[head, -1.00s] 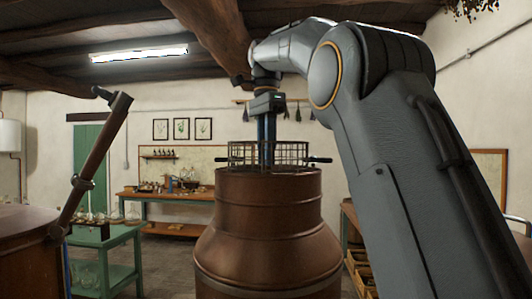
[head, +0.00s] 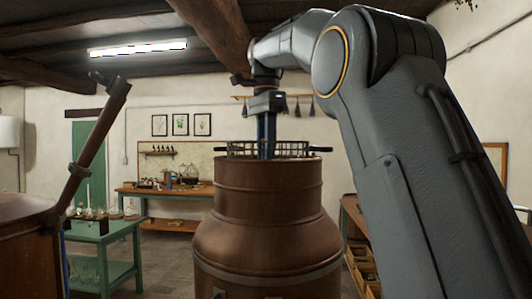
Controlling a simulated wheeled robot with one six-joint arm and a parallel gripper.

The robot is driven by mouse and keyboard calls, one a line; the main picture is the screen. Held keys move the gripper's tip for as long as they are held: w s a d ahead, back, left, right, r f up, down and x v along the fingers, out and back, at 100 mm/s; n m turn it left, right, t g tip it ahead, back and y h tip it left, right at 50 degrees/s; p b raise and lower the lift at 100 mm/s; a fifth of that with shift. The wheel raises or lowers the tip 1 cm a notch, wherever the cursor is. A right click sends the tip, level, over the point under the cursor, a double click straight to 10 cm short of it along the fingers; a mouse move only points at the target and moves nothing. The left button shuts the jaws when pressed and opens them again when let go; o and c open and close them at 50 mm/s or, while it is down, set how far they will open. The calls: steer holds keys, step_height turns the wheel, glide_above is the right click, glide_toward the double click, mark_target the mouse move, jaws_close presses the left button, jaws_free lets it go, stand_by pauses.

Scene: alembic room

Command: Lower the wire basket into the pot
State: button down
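The copper pot (head: 268,218) stands upright in front of me, its open mouth at the top. The wire basket (head: 290,149) is mostly down inside the pot's mouth. Only its upper wire band and dark side handles show above the rim, and the rest is hidden by the pot wall. My gripper (head: 266,146) points straight down over the middle of the pot, its blue fingers reaching into the basket. The fingertips are hidden behind the basket wires and pot rim, so I cannot see what they close on.
A copper vessel (head: 28,240) with a slanted pipe (head: 97,130) stands at the left. Behind it is a green table (head: 108,235) with glassware. A wooden workbench (head: 165,192) stands against the back wall. Shelves with crates (head: 360,262) are right of the pot.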

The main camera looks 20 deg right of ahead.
steer(key=shift+f+b, duration=2)
steer(key=shift+f, duration=1.3)
steer(key=shift+f+b, duration=0.3)
steer(key=shift+f, duration=0.55)
steer(key=c, duration=1.4)
jaws_free()
steer(key=shift+o, duration=0.2)
